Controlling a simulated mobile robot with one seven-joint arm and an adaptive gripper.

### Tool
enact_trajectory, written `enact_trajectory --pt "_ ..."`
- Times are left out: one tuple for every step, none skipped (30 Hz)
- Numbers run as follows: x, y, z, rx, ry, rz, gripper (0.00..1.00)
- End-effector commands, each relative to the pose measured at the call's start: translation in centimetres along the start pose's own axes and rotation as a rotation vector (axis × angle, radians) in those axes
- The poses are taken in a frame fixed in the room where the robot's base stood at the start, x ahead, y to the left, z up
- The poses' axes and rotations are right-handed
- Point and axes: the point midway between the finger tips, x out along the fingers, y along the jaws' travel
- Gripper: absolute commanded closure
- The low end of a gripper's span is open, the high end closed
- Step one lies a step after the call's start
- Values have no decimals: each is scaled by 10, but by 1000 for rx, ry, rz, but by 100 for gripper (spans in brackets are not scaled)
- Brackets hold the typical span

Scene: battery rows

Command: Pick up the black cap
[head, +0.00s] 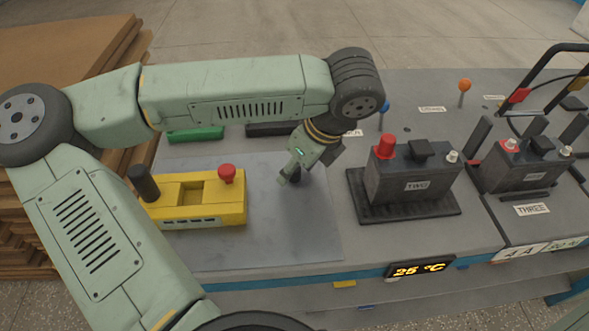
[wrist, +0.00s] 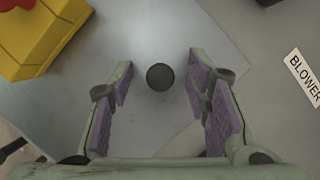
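The black cap (wrist: 160,77) is a small dark round thing on the grey sheet. In the wrist view it lies between the tips of my two open fingers, with a gap on each side. My gripper (wrist: 158,86) has purple-padded fingers and holds nothing. In the head view my gripper (head: 289,174) points down at the sheet, and the cap (head: 295,179) shows dark beside the fingertips, partly hidden. I cannot tell how far the fingertips are above the sheet.
A yellow battery (head: 199,201) with a red cap (head: 227,173) and a black post (head: 143,182) stands left of my gripper. A dark battery marked TWO (head: 415,180) stands on a black tray to the right, with battery THREE (head: 520,165) beyond. The grey sheet (head: 290,235) is clear in front.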

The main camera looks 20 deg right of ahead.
Motion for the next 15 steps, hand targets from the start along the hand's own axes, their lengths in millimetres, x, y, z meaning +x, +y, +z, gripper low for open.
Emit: enact_trajectory --pt "0 0 0 0 0 0 60" --pt "0 0 0 0 0 0 62" --pt "0 0 0 0 0 0 64" --pt "0 0 0 0 0 0 66" --pt "0 0 0 0 0 0 68" --pt "0 0 0 0 0 0 71" --pt "0 0 0 0 0 0 73" --pt "0 0 0 0 0 0 75" --pt "0 0 0 0 0 0 78" --pt "0 0 0 0 0 0 80" --pt "0 0 0 0 0 0 82" --pt "0 0 0 0 0 0 84" --pt "0 0 0 0 0 0 86" --pt "0 0 0 0 0 0 88" --pt "0 0 0 0 0 0 89"
